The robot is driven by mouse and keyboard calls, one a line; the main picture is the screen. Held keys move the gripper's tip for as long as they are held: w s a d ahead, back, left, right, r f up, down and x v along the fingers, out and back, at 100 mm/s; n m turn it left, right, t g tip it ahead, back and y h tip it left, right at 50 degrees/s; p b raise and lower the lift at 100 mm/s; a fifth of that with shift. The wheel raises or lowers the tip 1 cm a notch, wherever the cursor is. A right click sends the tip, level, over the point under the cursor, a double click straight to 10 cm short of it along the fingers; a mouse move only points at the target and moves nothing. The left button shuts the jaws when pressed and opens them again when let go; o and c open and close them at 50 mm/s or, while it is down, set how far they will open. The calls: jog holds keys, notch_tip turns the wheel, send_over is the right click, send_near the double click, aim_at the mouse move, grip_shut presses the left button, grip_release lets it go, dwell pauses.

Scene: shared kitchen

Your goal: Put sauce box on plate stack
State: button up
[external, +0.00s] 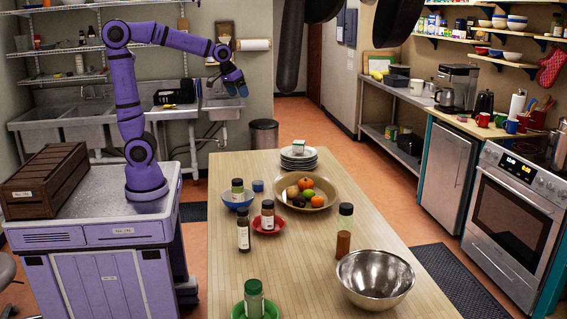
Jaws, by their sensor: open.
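The plate stack (299,163) stands at the far end of the wooden table, behind the fruit bowl. A small, pale box-like item (298,146) sits on top of the stack; it may be the sauce box, but its label is too small to read. My gripper (238,90) is open and empty, raised high in the air to the left of the plate stack and well above table height. No part of the plate stack is touched by my gripper.
A fruit bowl (305,192) stands just in front of the plates. Several spice jars, small bowls and a steel bowl (375,280) fill the nearer table. A wooden crate (44,180) is at left. The table's far left corner is clear.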

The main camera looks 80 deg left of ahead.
jog(key=s+d+f+m, duration=0.1)
jog(key=s+d+m, duration=0.2)
jog(key=s, duration=0.8)
jog(key=s+d+f+m+t, duration=0.1)
jog(key=s+d, duration=0.3)
jog(key=s, duration=0.7)
jog(key=shift+d+f+m+h, duration=0.25)
jog(key=shift+f+m+h, duration=0.15)
jog(key=shift+f+m, duration=0.4)
